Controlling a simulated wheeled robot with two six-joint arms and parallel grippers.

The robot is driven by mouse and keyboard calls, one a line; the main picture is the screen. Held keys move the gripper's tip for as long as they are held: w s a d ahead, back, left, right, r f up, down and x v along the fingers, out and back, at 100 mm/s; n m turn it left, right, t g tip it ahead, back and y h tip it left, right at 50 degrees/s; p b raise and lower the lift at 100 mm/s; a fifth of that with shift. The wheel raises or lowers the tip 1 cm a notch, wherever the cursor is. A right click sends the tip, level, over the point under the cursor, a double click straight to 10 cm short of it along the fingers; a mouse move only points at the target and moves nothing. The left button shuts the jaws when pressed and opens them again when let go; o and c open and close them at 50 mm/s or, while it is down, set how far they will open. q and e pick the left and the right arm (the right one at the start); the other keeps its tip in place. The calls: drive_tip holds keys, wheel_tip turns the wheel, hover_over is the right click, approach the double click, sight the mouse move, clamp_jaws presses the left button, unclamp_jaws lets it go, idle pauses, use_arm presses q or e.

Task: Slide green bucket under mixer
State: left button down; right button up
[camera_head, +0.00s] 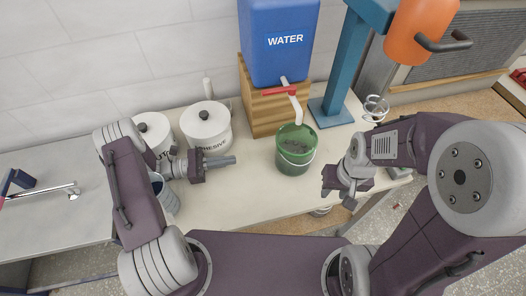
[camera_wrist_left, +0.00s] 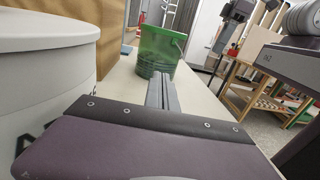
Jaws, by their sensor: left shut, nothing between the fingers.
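The green bucket (camera_head: 296,150) stands upright on the counter below the water tank's tap. It is translucent, has a wire handle and holds dark grey material. It also shows ahead of the fingers in the left wrist view (camera_wrist_left: 160,52). The mixer (camera_head: 346,60) stands at the back right, with a blue column, an orange part and a wire whisk over the counter's right end. My left gripper (camera_head: 234,160) is shut and empty, left of the bucket and apart from it. My right gripper (camera_head: 335,186) is right of the bucket, apart from it; its fingertips are unclear.
A blue water tank (camera_head: 280,45) sits on a wooden stand (camera_head: 262,105) with a red-handled tap (camera_head: 284,91). White lidded containers (camera_head: 206,128) stand behind my left gripper. A grey bucket (camera_head: 166,192) is partly hidden by my left arm. Bare counter (camera_head: 240,195) lies in front of the green bucket.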

sight(278, 153)
use_arm(q)
drive_tip(key=p+x, duration=0.3)
drive_tip(key=x, duration=0.9)
drive_tip(key=shift+d+r, duration=0.1)
drive_tip(key=shift+d, duration=0.3)
drive_tip(key=shift+w+d+p, duration=0.2)
drive_tip(key=shift+d+p, duration=0.15)
drive_tip(key=shift+d, duration=0.2)
drive_tip(key=b+x, duration=0.1)
drive_tip(key=x, duration=0.3)
drive_tip(key=b+x, duration=0.2)
drive_tip(key=x, duration=0.2)
drive_tip(key=f+b+x, duration=0.1)
drive_tip(key=x, duration=0.3)
drive_tip(key=shift+s+d+b, duration=0.2)
drive_tip(key=shift+d+b, duration=0.05)
drive_tip(key=shift+b, duration=0.15)
drive_tip(key=b+x, duration=0.2)
drive_tip(key=x, duration=0.1)
drive_tip(key=b+x, duration=0.2)
drive_tip(key=x, duration=0.2)
drive_tip(key=b+x, duration=0.2)
drive_tip(key=x, duration=0.2)
drive_tip(key=shift+d+r, duration=0.2)
drive_tip(key=shift+r, duration=0.1)
drive_tip(key=shift+w+d+r, duration=0.1)
drive_tip(key=shift+r, duration=0.1)
